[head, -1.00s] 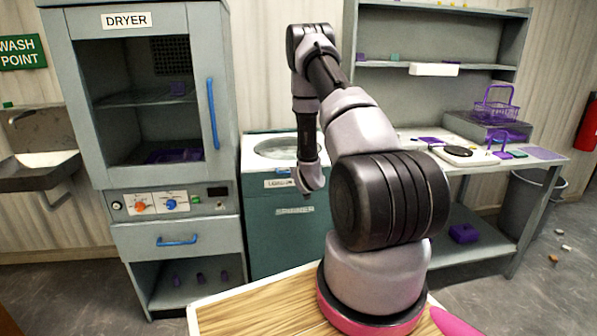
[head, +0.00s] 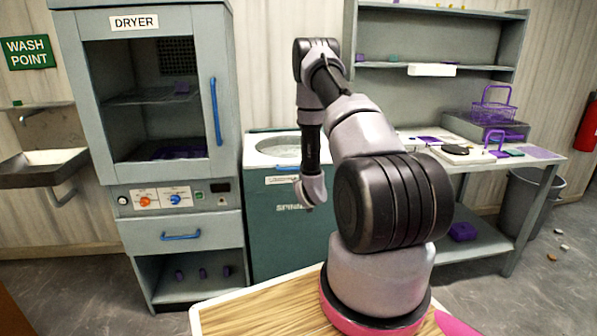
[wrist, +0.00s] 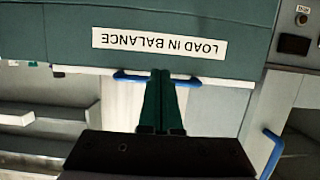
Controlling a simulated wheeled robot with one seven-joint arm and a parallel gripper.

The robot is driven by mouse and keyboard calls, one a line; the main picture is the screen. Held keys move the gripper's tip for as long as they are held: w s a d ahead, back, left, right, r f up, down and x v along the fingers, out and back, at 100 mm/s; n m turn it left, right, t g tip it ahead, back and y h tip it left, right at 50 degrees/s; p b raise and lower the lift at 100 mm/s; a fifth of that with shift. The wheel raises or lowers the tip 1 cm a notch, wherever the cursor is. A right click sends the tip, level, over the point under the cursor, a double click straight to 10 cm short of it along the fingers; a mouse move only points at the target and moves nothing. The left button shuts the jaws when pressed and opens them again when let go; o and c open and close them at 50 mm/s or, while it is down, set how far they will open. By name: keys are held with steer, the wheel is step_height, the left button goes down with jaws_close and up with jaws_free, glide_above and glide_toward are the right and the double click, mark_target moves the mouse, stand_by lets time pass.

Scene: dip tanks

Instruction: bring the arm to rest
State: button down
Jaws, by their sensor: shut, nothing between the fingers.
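My arm rises from its round base in the middle of the head view and bends over toward the spinner. My gripper (head: 309,204) hangs in front of the teal spinner (head: 290,235), apart from it as far as I can tell. In the wrist view my gripper (wrist: 162,78) shows as two dark green fingers lying together, shut, with nothing between them. The spinner's label "LOAD IN BALANCE" (wrist: 160,44) appears upside down beyond the fingertips, with a blue handle (wrist: 130,77) beside them.
The dryer (head: 133,22) stands left of the spinner, with a blue door handle (head: 215,110). A bench (head: 545,165) at the right carries a purple basket (head: 494,106). A sink (head: 40,165) is at the far left. A grey bin (head: 523,203) stands right of the bench.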

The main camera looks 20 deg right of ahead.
step_height(320, 180, up, 17)
steer(key=w+a+m+g, duration=0.1)
steer(key=a+m, duration=0.1)
steer(key=s+a+r+g+y, duration=0.1)
steer(key=s+a+r, duration=0.2)
steer(key=r, duration=0.3)
steer(key=s+a+r+g+y, duration=0.1)
steer(key=s+a+r, duration=0.2)
steer(key=r, duration=0.4)
steer(key=s+a+r+g+y, duration=0.1)
steer(key=s+a+r, duration=0.2)
steer(key=s+r, duration=0.35)
steer(key=s+a+r+g+y, duration=0.1)
steer(key=s+a+r, duration=0.3)
steer(key=s, duration=0.5)
steer(key=s+a+r+g+y, duration=0.1)
steer(key=s+a, duration=0.1)
steer(key=s, duration=0.6)
steer(key=s+a+r+n+y, duration=0.1)
steer(key=s+a, duration=0.2)
steer(key=s, duration=0.6)
steer(key=shift+s+r+g, duration=0.2)
steer(key=shift+s+g, duration=0.05)
steer(key=shift+g, duration=0.15)
